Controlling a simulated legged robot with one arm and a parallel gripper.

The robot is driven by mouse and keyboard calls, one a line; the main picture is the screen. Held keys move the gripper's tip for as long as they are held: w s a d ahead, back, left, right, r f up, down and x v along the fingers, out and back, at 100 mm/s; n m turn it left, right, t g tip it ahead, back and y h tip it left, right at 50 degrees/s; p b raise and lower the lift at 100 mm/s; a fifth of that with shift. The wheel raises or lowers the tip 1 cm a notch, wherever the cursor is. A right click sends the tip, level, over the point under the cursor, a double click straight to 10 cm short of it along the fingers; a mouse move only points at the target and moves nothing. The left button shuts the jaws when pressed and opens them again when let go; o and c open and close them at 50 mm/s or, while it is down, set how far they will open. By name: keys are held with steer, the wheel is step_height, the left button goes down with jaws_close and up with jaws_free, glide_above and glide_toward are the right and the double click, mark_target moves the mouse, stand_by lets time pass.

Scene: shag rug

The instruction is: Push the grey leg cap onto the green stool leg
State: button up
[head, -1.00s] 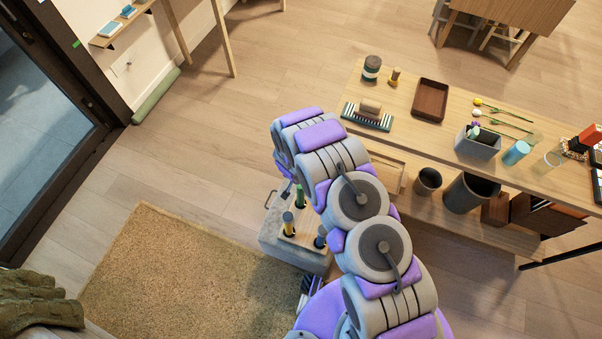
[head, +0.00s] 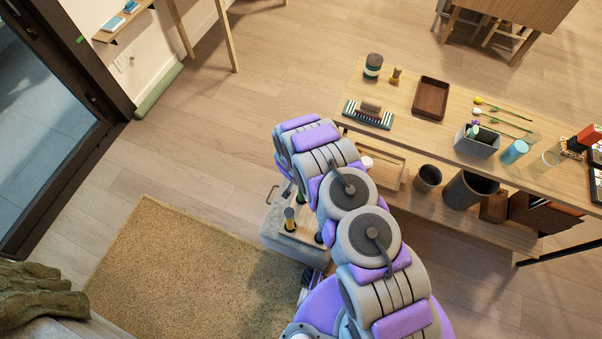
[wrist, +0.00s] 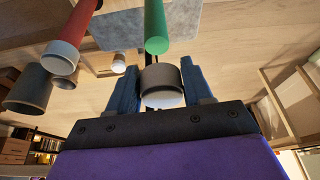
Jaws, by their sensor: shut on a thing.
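My gripper (wrist: 160,88) is shut on the grey leg cap (wrist: 162,80), a short cylinder with a paler end, held between two blue fingers. The green stool leg (wrist: 156,28) shows just beyond the cap in the wrist view, roughly in line with it. A small gap seems to show between them; I cannot tell the depth. A red leg (wrist: 78,28) with a pale grey end is to its left.
The stool rests on a grey block (head: 290,245) beside the shag rug (head: 185,270). The wooden table (head: 400,110) stands to the right, with a tray (head: 430,98) and other items. Dark bins (head: 470,190) stand on its lower shelf. The floor behind the rug is clear.

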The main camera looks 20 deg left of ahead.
steer(key=shift+f+b, duration=0.8)
steer(key=shift+f, duration=0.95)
steer(key=shift+s+b, duration=0.1)
steer(key=shift+b, duration=0.4)
stand_by(0.4)
steer(key=shift+f+b, duration=1.1)
steer(key=shift+f, duration=0.55)
steer(key=o, duration=1.2)
steer(key=shift+c, duration=0.2)
steer(key=p+v, duration=0.2)
steer(key=v, duration=1.5)
steer(key=shift+r, duration=0.25)
